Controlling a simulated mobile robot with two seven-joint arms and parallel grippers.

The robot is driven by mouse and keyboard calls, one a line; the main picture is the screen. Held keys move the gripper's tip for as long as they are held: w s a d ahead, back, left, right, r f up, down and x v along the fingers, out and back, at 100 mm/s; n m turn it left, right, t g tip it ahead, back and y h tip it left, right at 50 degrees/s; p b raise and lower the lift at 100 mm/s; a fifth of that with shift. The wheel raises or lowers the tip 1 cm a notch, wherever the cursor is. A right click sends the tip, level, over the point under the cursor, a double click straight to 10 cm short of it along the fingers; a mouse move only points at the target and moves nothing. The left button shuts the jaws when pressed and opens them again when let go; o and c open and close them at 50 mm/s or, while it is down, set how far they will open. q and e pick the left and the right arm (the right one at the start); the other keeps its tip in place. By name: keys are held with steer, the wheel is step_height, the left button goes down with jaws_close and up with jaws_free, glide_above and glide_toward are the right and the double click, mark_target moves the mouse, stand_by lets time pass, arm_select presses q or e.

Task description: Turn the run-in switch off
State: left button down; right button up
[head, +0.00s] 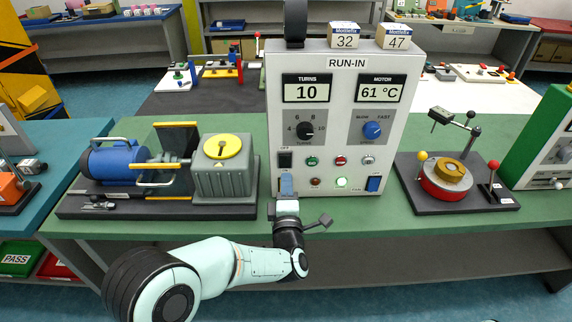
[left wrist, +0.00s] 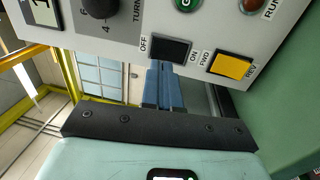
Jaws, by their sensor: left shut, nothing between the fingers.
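The run-in panel (head: 331,118) is a light grey box on the green bench. A black rocker switch (head: 285,160) sits at its lower left. In the left wrist view the black switch (left wrist: 171,49) lies between the labels OFF and ON; I cannot tell which side is pressed. My left gripper (head: 287,184) is shut and empty, its blue fingers pointing at the panel just below the switch in the head view. In the left wrist view the fingertips (left wrist: 160,68) end close beside the switch; contact cannot be told. My right gripper is not in view.
A yellow FWD/REV switch (left wrist: 233,65) is close by, hidden behind my fingers in the head view. A blue FAN switch (head: 374,184) and lit green lamp (head: 341,182) are at right. A motor rig (head: 160,168) stands left, a round fixture (head: 447,178) right.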

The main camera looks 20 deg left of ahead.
mark_target(285, 159)
arm_select(q)
steer(key=p+x, duration=0.1)
steer(key=x, duration=0.4)
steer(key=shift+w, duration=0.1)
steer(key=shift+w, duration=0.1)
steer(key=shift+w+a+r+g, duration=0.1)
steer(key=shift+a+r+g, duration=0.1)
steer(key=shift+g, duration=0.1)
steer(key=shift+d, duration=0.1)
steer(key=shift+f, duration=0.1)
